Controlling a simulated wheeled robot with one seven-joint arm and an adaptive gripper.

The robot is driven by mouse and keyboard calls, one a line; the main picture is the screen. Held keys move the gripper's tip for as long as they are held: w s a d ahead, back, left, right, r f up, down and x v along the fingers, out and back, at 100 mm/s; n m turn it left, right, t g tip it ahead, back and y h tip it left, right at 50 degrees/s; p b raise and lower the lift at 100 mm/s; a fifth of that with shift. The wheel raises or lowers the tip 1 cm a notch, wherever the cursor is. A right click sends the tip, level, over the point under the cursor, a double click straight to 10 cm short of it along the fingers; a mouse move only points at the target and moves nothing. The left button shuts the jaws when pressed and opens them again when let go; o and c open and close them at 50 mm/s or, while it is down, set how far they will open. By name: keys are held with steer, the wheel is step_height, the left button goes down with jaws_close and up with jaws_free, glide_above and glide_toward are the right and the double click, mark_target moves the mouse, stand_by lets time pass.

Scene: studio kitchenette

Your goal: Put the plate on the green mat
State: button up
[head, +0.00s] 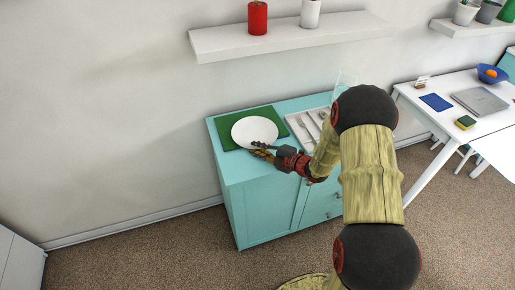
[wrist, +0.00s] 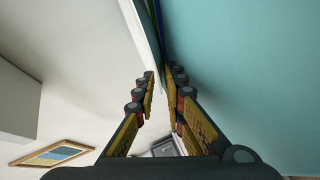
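The white round plate (head: 255,131) is over the green mat (head: 229,138) on the teal cabinet, with mat showing around its left and back sides. I cannot tell whether the plate rests fully on the mat or is slightly raised. My gripper (head: 262,150) is at the plate's front right rim. In the wrist view my gripper (wrist: 161,80) has its fingers close together, one on each side of the plate's pale edge (wrist: 141,25), and looks shut on it. The exact contact at the fingertips is hard to see.
A cutlery tray (head: 302,129) stands on the teal cabinet (head: 262,205) just right of the mat. A wall shelf (head: 290,36) with a red can (head: 257,17) and a white cup (head: 310,13) hangs above. A white table (head: 455,103) stands to the right.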

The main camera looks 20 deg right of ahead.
steer(key=shift+s+r, duration=0.1)
steer(key=shift+r, duration=0.05)
steer(key=p+v, duration=0.4)
steer(key=v, duration=0.7)
steer(key=shift+s+d+r+p, duration=0.15)
steer(key=shift+s+d+p, duration=0.05)
steer(key=shift+s+p, duration=0.1)
steer(key=s+a+r+n+g+y, duration=0.1)
steer(key=s+a+r+n+g, duration=0.55)
steer(key=n, duration=0.75)
steer(key=s+a+r+n+g, duration=0.3)
steer(key=s+a+r+n, duration=0.55)
steer(key=a+n, duration=0.35)
steer(key=s+d+r+n+t+h, duration=0.1)
steer(key=s+d+r+n+h, duration=0.2)
steer(key=n, duration=0.9)
steer(key=s+d+r+n+t+h, duration=0.1)
steer(key=s+d+r+n+h, duration=0.3)
steer(key=s+r+n, duration=0.4)
steer(key=n+h, duration=0.1)
steer(key=n, duration=0.4)
steer(key=shift+s+d+h, duration=0.3)
steer(key=shift+s+h, duration=0.05)
steer(key=shift+h, duration=0.05)
